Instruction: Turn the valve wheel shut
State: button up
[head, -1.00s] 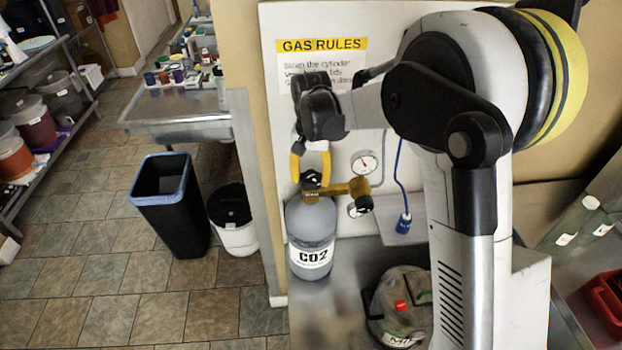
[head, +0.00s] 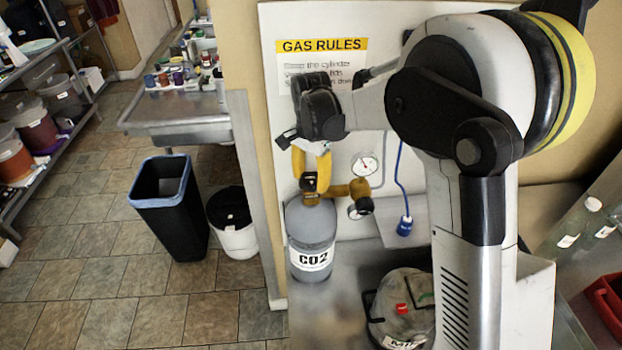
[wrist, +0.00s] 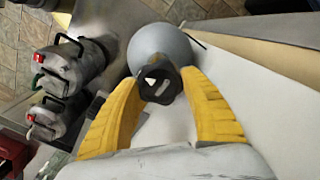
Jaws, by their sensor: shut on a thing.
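The valve wheel (wrist: 160,84) is a dark lobed knob with a white triangle mark, on top of the grey CO2 cylinder (head: 311,235). In the wrist view the cylinder's rounded shoulder (wrist: 160,46) shows behind it. My gripper (wrist: 163,90) has two yellow fingers, one on each side of the wheel, shut on it. In the head view my gripper (head: 311,172) reaches down onto the wheel from above. The fingers hide most of the wheel there. A brass regulator (head: 347,193) with a gauge (head: 364,166) sits at the cylinder's neck.
A grey keg with a red cap (head: 404,306) stands right of the cylinder on the steel bench. A board with a gas rules sign (head: 321,45) is close behind. A black bin (head: 170,205) and a white bucket (head: 232,222) stand on the floor left.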

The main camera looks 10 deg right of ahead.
aim_at(311, 178)
dwell(0.3)
jog(key=o, duration=1.2)
notch_tip(311, 178, up, 12)
jog(key=s+d+f+n+t+b, duration=0.2)
jog(key=s+d+f+n+b, duration=0.1)
jog(key=s, duration=0.5)
jog(key=s+d+f+n+t+b, duration=0.2)
jog(key=s+d+f+n+b, duration=0.1)
jog(key=s, duration=0.5)
jog(key=s+d+f+n+t+b, duration=0.3)
jog(key=s+d+f+b, duration=0.2)
jog(key=s, duration=0.4)
jog(key=shift+d+f, duration=0.55)
